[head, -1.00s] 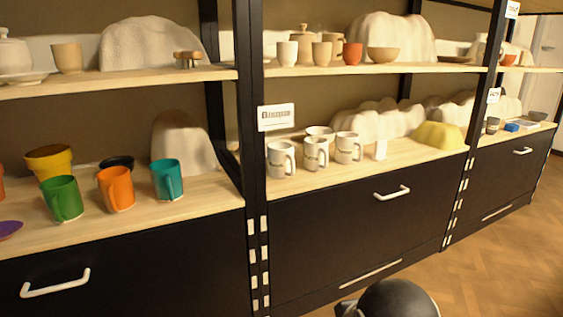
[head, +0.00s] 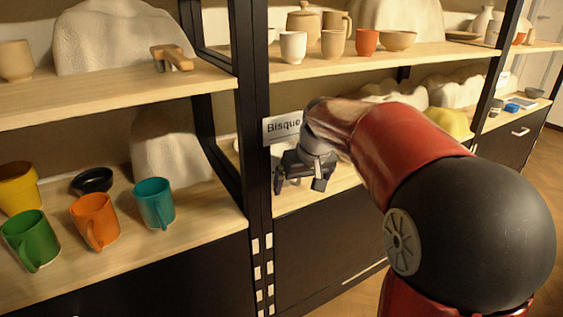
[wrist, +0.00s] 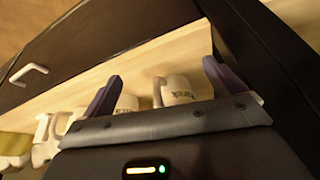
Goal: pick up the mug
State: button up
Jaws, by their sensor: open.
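White mugs with dark print stand on the pale wooden shelf, seen in the wrist view. One mug (wrist: 180,91), with its handle toward the left, lies between my gripper's fingers in that picture. A second mug (wrist: 127,103) is partly behind the left finger, and a third (wrist: 62,124) is outside it. My gripper (head: 300,184) is open and empty in front of this shelf section; its spread fingers also show in the wrist view (wrist: 163,85). In the head view, my arm and gripper hide these mugs. Green (head: 31,238), orange (head: 94,222) and teal (head: 154,203) mugs stand on the left shelf.
A black upright post (head: 253,120) stands just left of my gripper, with a "Bisque" sign (head: 283,128) by it. An upper shelf (head: 340,64) with pots runs above. A yellow mound (head: 450,122) sits to the right. Bare shelf shows in front of the mugs.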

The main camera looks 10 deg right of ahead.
jog(key=w, duration=0.3)
jog(key=w+a, duration=0.1)
jog(key=w, duration=0.2)
jog(key=shift+w+a, duration=0.2)
jog(key=w, duration=0.4)
jog(key=shift+w+a+f+p, duration=0.2)
jog(key=shift+a+f+p, duration=0.1)
jog(key=shift+a+f, duration=0.1)
jog(key=shift+w+f, duration=0.1)
jog(key=shift+f, duration=0.1)
jog(key=shift+c, duration=0.3)
jog(key=c, duration=1.2)
jog(key=shift+o, duration=0.2)
jog(key=shift+r, duration=0.1)
